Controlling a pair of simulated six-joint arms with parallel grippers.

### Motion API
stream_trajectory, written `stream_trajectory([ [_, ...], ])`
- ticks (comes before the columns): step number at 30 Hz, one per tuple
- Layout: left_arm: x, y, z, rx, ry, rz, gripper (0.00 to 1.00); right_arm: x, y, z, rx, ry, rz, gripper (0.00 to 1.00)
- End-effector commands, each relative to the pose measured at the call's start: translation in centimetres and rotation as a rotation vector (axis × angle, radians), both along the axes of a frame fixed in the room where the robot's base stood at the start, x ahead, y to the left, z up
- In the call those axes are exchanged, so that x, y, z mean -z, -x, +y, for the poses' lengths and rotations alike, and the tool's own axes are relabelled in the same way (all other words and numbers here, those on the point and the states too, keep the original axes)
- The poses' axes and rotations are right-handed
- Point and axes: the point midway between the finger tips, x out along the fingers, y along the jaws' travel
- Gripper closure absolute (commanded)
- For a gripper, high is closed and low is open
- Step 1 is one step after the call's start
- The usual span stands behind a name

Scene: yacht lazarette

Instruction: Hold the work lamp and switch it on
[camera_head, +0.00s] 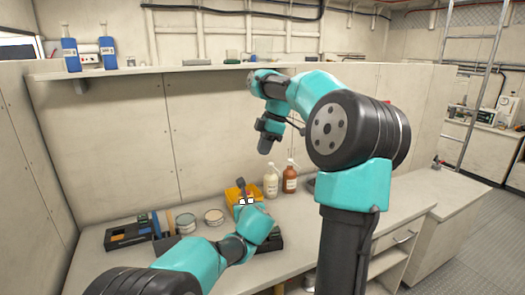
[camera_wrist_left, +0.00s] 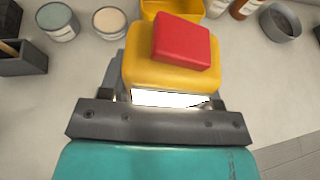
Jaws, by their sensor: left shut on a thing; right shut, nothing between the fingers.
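The work lamp (camera_wrist_left: 145,72) is a yellow block with a red button (camera_wrist_left: 183,40) on top and a bright white strip (camera_wrist_left: 165,98) on the side facing the camera. My left gripper (camera_wrist_left: 162,102) is shut on it, with a finger at each side. In the head view my left gripper (camera_head: 247,203) is low over the counter and mostly hides the lamp. Whether the lamp is lit I cannot tell. My right gripper (camera_head: 265,146) is shut and empty, pointing down, well above the lamp and apart from it.
A yellow bin (camera_head: 232,192) stands just behind the lamp. Cream and brown pump bottles (camera_head: 271,182) stand right of it, tins (camera_head: 186,222) and a dark organizer (camera_head: 130,234) left. The shelf (camera_head: 170,70) runs along the back wall.

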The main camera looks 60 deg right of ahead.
Motion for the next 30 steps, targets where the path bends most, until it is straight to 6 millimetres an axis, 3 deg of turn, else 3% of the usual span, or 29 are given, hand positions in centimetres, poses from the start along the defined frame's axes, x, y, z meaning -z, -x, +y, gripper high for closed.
stream_trajectory([
  [4,0.0,-0.1,0.0,-0.001,0.000,0.000,0.76,0.0,0.0,0.0,0.000,0.000,0.000,1.00],
  [5,0.0,-0.1,0.0,-0.001,0.000,0.000,0.41,0.0,0.0,0.0,0.000,0.000,0.000,1.00],
  [13,0.0,0.0,0.0,-0.001,0.000,0.000,0.15,0.0,0.0,0.0,0.000,0.000,0.000,1.00],
  [23,-0.1,0.1,0.1,0.000,0.000,0.000,0.13,0.0,0.0,0.0,0.000,0.000,0.000,1.00],
  [30,-0.9,1.4,1.3,0.000,0.000,0.000,0.13,0.0,0.0,0.0,0.000,0.000,0.000,1.00],
])
